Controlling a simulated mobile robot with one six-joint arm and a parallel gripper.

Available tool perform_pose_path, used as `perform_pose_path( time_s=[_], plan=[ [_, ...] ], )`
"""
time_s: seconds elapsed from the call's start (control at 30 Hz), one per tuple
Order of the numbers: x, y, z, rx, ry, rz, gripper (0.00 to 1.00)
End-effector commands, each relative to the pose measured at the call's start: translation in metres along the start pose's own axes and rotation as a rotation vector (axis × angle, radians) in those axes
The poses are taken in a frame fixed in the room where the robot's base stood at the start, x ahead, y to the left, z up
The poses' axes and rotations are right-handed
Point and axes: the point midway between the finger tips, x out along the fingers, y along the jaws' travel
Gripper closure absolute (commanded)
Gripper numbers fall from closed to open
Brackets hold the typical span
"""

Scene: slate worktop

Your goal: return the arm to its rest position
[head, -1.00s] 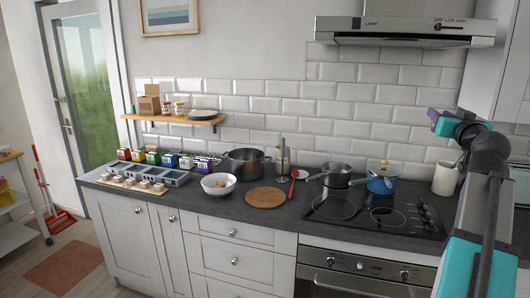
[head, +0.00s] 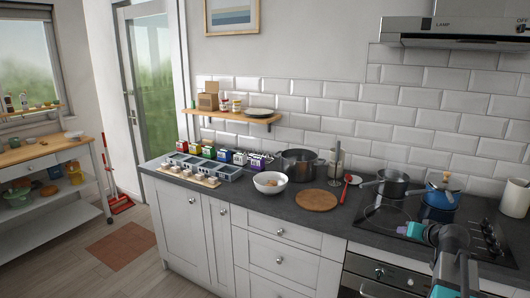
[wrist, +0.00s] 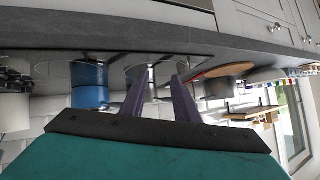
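My arm comes in at the lower right of the head view, with its teal and dark links in front of the hob. My gripper (head: 402,230) points left there, its fingers small and over the hob's front part. In the wrist view, the two purplish fingers of my gripper (wrist: 158,80) stand apart with nothing held between them. That view is upside down, with the worktop edge across its top.
A blue pot (head: 440,200) and a steel saucepan (head: 393,183) stand on the hob (head: 375,215), close to my gripper. A white jug (head: 515,198) stands at the right. A round wooden board (head: 317,200), a white bowl (head: 270,183) and a large pot (head: 299,165) are further left.

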Motion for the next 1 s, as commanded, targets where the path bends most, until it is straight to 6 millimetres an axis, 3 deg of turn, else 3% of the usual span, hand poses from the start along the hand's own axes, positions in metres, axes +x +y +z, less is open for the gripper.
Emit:
perform_pose_path(
  time_s=[0.03, 0.2, 0.5, 0.73, 1.0],
  plan=[
    [0.011, -0.008, 0.023, 0.001, -0.040, -0.008, 0.72],
    [0.041, -0.029, 0.090, 0.003, -0.164, -0.025, 0.72],
    [0.073, -0.066, 0.213, -0.007, -0.385, -0.043, 0.72],
    [0.081, -0.090, 0.308, -0.025, -0.555, -0.045, 0.72],
    [0.073, -0.111, 0.416, -0.058, -0.751, -0.033, 0.72]
  ],
)
